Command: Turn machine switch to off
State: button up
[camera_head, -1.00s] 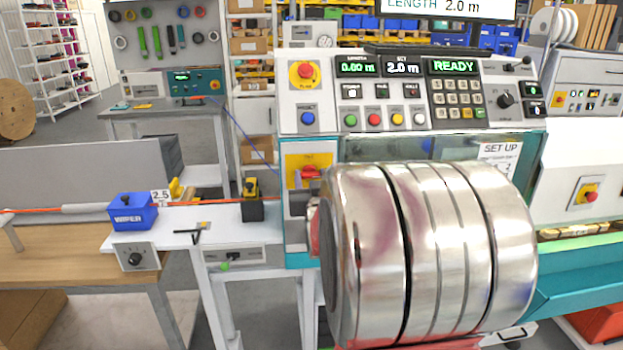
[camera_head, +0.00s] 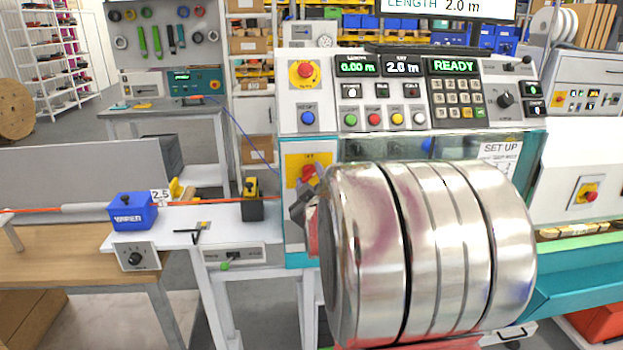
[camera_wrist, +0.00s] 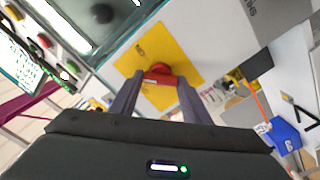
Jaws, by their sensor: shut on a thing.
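The machine switch is a red knob (camera_head: 308,174) on a yellow plate (camera_head: 293,160) on the front of the white and teal machine, left of the large metal cylinders of my arm. In the head view the knob looks tilted, and its label is too small to read. My gripper (camera_head: 304,200) shows as grey fingers at the knob's lower side, partly hidden by my arm. In the wrist view the red knob (camera_wrist: 158,72) sits between the tips of my gripper (camera_wrist: 158,80), which is shut on it. The yellow plate (camera_wrist: 190,58) surrounds it.
Above the switch is a panel with a red emergency button (camera_head: 305,71), coloured push buttons, a keypad (camera_head: 458,98) and a display reading READY (camera_head: 453,66). A blue wiper box (camera_head: 133,211) and an orange cable (camera_head: 190,204) lie to the left.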

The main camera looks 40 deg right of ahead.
jog(key=n, duration=0.5)
jog(key=shift+a+f+n, duration=0.1)
jog(key=shift+f+n, duration=0.1)
jog(key=shift+n, duration=0.1)
jog(key=shift+f+n, duration=0.15)
jog(key=shift+n, duration=1.95)
jog(key=o, duration=1)
jog(key=shift+o, duration=0.2)
